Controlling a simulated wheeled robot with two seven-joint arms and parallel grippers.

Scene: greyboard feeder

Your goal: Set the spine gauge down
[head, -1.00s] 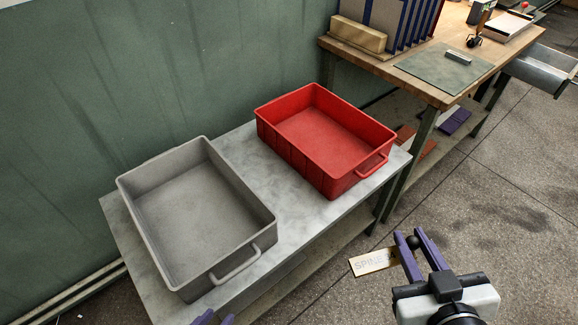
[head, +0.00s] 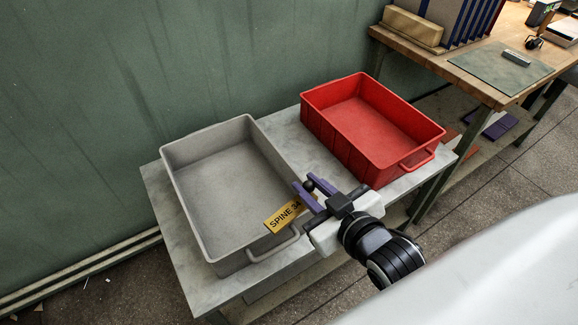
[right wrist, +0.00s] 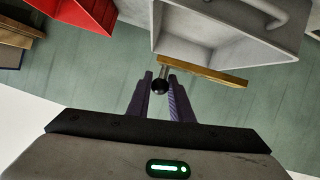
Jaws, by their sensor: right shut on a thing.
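The spine gauge (head: 284,216) is a flat yellow plate with dark lettering that starts "SPINE" and a small black ball knob. My right gripper (head: 313,190), with purple fingers, is shut on the gauge's knob. The gauge appears over the front right wall of the grey tray (head: 205,132), near its handle; its height above it is hard to tell. In the right wrist view the gauge (right wrist: 206,71) shows edge-on as a brown bar beyond the fingers, with the knob between the fingertips. My left gripper is out of view.
A red tray (head: 345,138) stands right of the grey one on the same grey table (head: 290,130), with a bare strip between them. A wooden bench (head: 480,88) with a green mat (head: 490,70) and upright dividers is at the back right.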

